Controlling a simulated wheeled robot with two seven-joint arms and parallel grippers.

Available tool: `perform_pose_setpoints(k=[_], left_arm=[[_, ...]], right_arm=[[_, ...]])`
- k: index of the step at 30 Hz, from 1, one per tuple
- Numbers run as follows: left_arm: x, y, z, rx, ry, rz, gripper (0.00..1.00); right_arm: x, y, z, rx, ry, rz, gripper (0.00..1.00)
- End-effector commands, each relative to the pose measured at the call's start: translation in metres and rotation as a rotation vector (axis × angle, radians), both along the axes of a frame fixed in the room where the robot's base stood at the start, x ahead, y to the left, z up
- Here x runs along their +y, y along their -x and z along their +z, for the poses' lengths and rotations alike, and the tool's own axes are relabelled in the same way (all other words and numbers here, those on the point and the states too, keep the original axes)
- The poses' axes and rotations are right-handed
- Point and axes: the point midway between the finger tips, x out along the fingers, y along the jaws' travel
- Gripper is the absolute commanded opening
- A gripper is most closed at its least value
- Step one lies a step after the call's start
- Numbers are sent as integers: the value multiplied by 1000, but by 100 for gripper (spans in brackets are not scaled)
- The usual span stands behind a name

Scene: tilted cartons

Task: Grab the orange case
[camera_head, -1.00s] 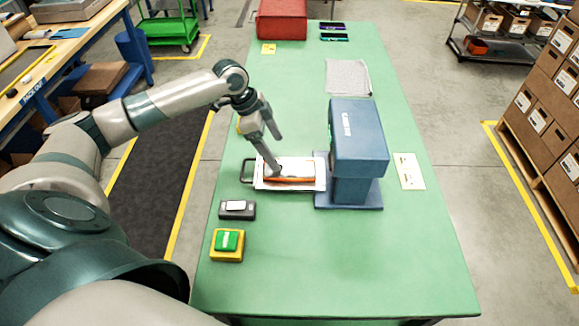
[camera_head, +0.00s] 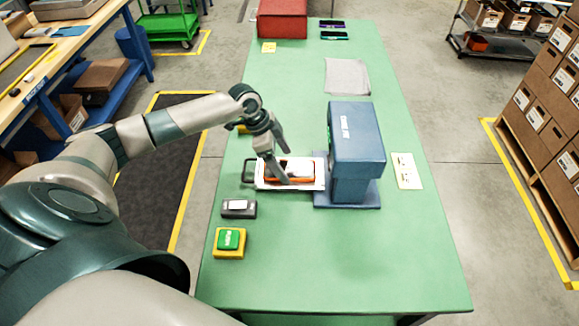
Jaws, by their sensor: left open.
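The orange case (camera_head: 303,179) lies on a white tray (camera_head: 264,184) with a dark handle at its left, just left of the blue machine (camera_head: 357,148). The case looks orange at its edges with a pale and dark middle; my gripper covers part of it. My left gripper (camera_head: 281,168) reaches down over the case with its fingers apart, one in front of the case and one toward its back. I cannot tell whether a fingertip touches the case. My right gripper is not in view.
A grey device (camera_head: 238,209) and a green button on a yellow box (camera_head: 229,242) stand in front of the tray. The blue machine blocks the right side. A grey sheet (camera_head: 347,76) and a red box (camera_head: 282,18) lie farther back. The front right of the green table is clear.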

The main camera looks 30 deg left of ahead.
Motion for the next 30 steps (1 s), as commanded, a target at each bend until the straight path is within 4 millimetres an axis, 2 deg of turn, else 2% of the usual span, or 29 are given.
perform_pose_setpoints(k=[1,6,20,23,27,30], left_arm=[[-3,-1,-4,4,2,3,83],[-6,-4,-17,0,0,1,83],[-6,-4,-18,0,0,1,83],[-6,-4,-18,0,0,1,64],[-6,-4,-18,0,0,1,32],[-6,-4,-18,-2,0,2,32]], right_arm=[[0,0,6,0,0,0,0],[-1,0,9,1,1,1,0],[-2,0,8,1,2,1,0],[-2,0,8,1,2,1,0],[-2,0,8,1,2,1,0],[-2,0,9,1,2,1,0]])
